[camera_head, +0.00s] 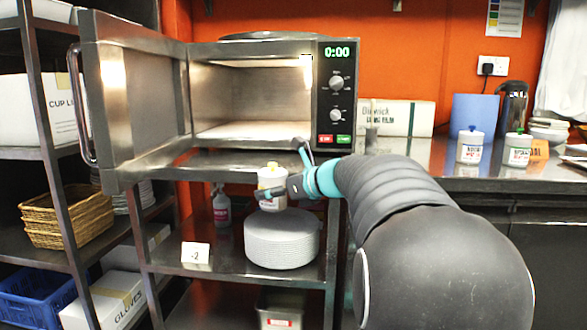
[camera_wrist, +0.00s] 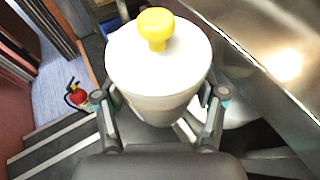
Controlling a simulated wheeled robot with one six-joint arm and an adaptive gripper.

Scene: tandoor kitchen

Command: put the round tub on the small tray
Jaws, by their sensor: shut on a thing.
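A round white tub (camera_head: 270,182) with a yellow knob on its lid is in my gripper (camera_head: 281,185) in the head view. The lid and yellow knob face the camera, and the tub's lower part is mostly hidden. I cannot make out a small tray in either view.
A microwave (camera_head: 250,160) stands above with its door (camera_head: 135,95) swung open to the left. Two similar tubs, blue-knobbed (camera_head: 470,148) and green-knobbed (camera_head: 517,150), stand on the right counter.

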